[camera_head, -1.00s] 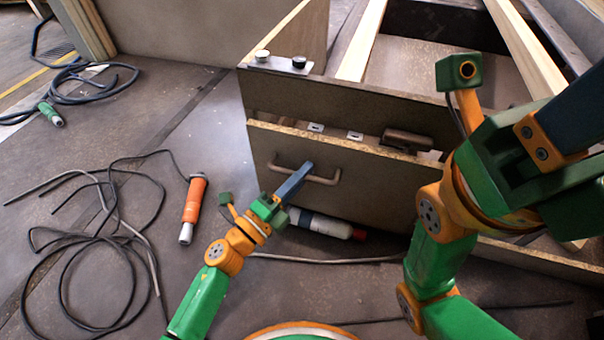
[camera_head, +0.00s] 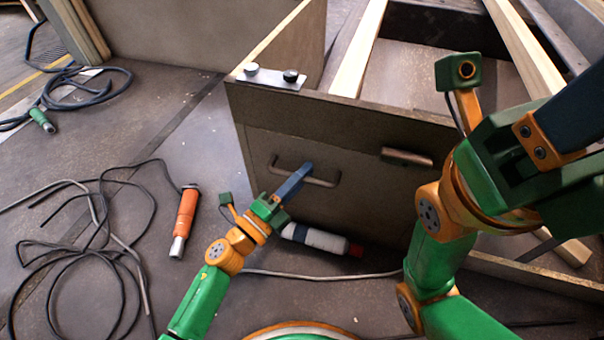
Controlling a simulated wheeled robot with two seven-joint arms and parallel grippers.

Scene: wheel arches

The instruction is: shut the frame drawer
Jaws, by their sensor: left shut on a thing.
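The drawer front (camera_head: 365,208) is a brown board set in the wooden frame (camera_head: 320,118). No gap shows along its top edge, and it looks flush with the frame. Its bar handle (camera_head: 326,184) is on the front's upper left part. My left gripper (camera_head: 304,171) is shut on the middle of the handle, and its blue fingers hide part of the bar. My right gripper (camera_head: 578,112) is raised at the right, in front of the frame. Its fingers run out of the picture, so its opening does not show.
A white bottle with a red cap (camera_head: 315,239) lies under the drawer front. An orange tool (camera_head: 185,220) and black cables (camera_head: 100,235) lie on the floor at left.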

